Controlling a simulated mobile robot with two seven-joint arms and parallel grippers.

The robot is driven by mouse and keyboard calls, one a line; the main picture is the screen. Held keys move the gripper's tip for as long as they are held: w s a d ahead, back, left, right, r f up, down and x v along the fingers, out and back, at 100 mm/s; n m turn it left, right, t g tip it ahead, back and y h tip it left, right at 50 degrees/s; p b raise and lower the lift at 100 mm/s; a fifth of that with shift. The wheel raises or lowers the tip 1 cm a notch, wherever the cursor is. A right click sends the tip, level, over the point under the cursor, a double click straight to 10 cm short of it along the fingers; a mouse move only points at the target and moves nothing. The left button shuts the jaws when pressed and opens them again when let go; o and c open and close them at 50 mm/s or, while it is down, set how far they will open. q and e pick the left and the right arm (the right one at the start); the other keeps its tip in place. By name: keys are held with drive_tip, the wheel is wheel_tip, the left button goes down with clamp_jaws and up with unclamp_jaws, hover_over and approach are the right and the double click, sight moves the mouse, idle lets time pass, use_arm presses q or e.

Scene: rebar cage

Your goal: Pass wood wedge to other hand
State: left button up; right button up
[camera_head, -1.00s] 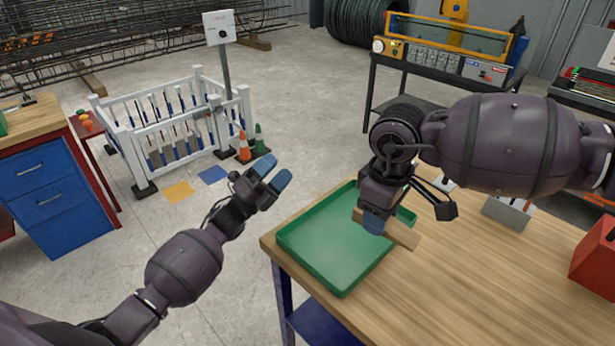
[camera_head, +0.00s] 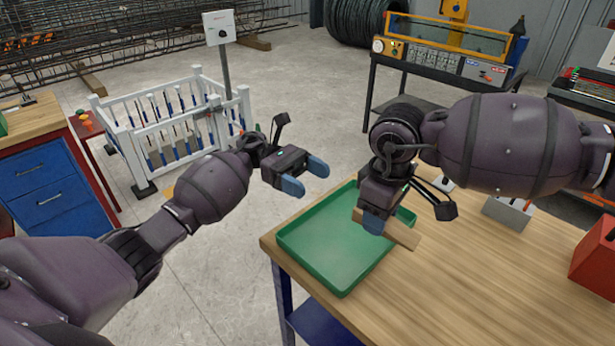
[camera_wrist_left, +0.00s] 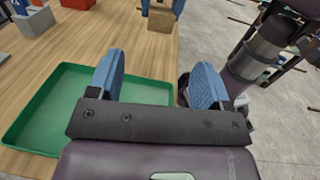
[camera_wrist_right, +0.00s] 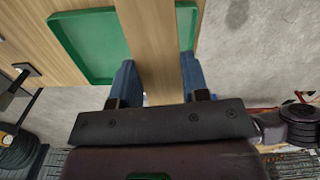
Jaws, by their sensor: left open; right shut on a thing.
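The wood wedge (camera_head: 400,234) is a light brown wooden piece above the table, by the right edge of the green tray (camera_head: 317,268). My right gripper (camera_head: 378,218) is shut on it. In the right wrist view the wedge (camera_wrist_right: 150,45) runs between the two blue fingers (camera_wrist_right: 156,82) and reaches over the tray. My left gripper (camera_head: 306,178) is open and empty, left of the wedge and near the tray's far left corner. In the left wrist view its blue fingers (camera_wrist_left: 160,80) stand apart, with the wedge (camera_wrist_left: 160,18) beyond them at the top.
The wooden table (camera_head: 460,275) holds the empty green tray, a grey holder (camera_head: 508,212) and a red bin (camera_head: 597,260) at the right. A white fenced enclosure (camera_head: 180,130) and a blue drawer cabinet (camera_head: 50,190) stand beyond.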

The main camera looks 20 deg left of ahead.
use_arm(q)
drive_tip(key=x, duration=1.2)
drive_tip(key=shift+a, duration=0.1)
drive_tip(key=c, duration=0.9)
drive_tip(key=shift+c, duration=0.5)
use_arm(e)
drive_tip(key=o, duration=1)
wheel_tip(320, 180, up, 12)
